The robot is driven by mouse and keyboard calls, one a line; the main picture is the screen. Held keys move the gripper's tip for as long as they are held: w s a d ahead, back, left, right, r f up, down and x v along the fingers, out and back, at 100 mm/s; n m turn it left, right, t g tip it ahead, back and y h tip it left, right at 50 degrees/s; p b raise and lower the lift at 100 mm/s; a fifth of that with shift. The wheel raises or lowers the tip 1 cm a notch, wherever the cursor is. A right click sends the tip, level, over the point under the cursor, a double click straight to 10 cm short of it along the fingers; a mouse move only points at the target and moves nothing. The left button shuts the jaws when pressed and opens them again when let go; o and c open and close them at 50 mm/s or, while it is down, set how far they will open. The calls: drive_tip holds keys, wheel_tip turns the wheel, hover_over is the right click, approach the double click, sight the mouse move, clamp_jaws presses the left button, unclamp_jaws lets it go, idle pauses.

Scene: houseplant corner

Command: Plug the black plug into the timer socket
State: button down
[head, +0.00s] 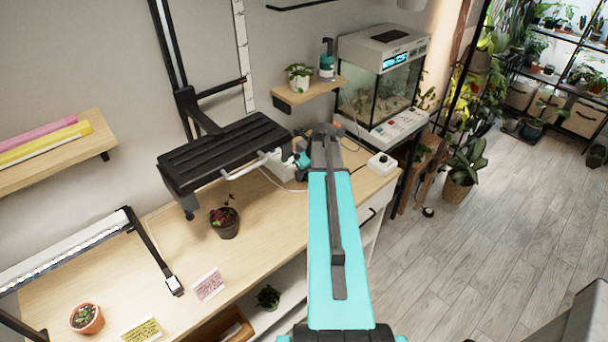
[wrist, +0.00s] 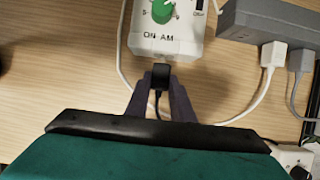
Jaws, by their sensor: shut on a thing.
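The timer (wrist: 166,30) is a white box with a green dial and "ON AM" lettering, at the top middle of the wrist view. The black plug (wrist: 160,71) is between the fingertips of my gripper (wrist: 160,86), which is shut on it. The plug lies right at the timer's lower end, in line with it. I cannot tell whether it touches or sits in the socket, whose opening does not show. The plug's black cord runs back between the fingers. In the head view my arm covers most of this spot.
A grey power strip (wrist: 262,27) with a white plug (wrist: 273,54) and a grey plug lies right of the timer. A white cable passes close on both sides of my gripper. A black slatted lamp (head: 222,150) hangs over the bench left of my arm; a terrarium (head: 380,90) stands beyond.

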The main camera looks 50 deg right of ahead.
drive_tip(key=shift+w, duration=0.55)
idle(0.4)
drive_tip(key=c, duration=1.5)
unclamp_jaws()
drive_tip(key=shift+o, duration=0.2)
drive_tip(key=shift+r, duration=0.15)
drive_tip(key=b+v, duration=0.3)
drive_tip(key=v, duration=1)
drive_tip(key=shift+r, duration=0.2)
drive_tip(key=shift+s, duration=0.1)
